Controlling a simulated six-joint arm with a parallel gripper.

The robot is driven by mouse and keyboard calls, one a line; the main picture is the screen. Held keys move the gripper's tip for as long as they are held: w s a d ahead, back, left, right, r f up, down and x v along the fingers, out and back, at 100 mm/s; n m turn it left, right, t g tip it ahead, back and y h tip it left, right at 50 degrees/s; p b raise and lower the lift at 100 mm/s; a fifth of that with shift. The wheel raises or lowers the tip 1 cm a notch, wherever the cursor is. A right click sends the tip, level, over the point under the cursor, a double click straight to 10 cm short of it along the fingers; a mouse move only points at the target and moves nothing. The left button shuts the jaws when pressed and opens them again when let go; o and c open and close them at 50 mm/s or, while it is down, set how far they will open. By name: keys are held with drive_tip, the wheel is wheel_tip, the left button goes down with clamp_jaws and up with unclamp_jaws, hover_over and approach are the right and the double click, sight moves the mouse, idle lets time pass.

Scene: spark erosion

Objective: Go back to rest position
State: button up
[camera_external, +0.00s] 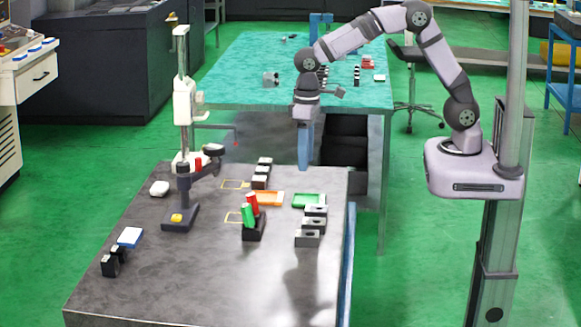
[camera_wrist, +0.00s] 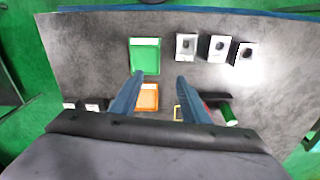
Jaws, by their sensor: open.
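My gripper (camera_external: 304,160) hangs from the arm, pointing down above the back part of the dark table (camera_external: 190,290). In the wrist view my gripper (camera_wrist: 157,85) shows two blue fingers spread apart with nothing between their tips. An orange tray (camera_wrist: 148,97) shows lower down between the fingers, and a green tray (camera_wrist: 145,56) lies beyond them. Both the orange tray (camera_external: 268,198) and the green tray (camera_external: 308,201) lie on the table in the external view.
A dark holder (camera_external: 254,230) with a green and a red cylinder stands mid-table. Several grey blocks (camera_external: 311,225) stand in a row to its right. A stand with a tall post (camera_external: 183,120) rises at left. A second table (camera_external: 235,75) is behind. The front of the dark table is clear.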

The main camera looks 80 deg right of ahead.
drive_tip(key=s+d+f, duration=0.2)
drive_tip(key=s+d, duration=0.1)
drive_tip(key=s, duration=0.7)
drive_tip(key=s+d+f+n, duration=0.1)
drive_tip(key=s+d, duration=0.3)
drive_tip(key=s, duration=0.6)
drive_tip(key=shift+d+f, duration=0.15)
drive_tip(key=shift+f, duration=0.65)
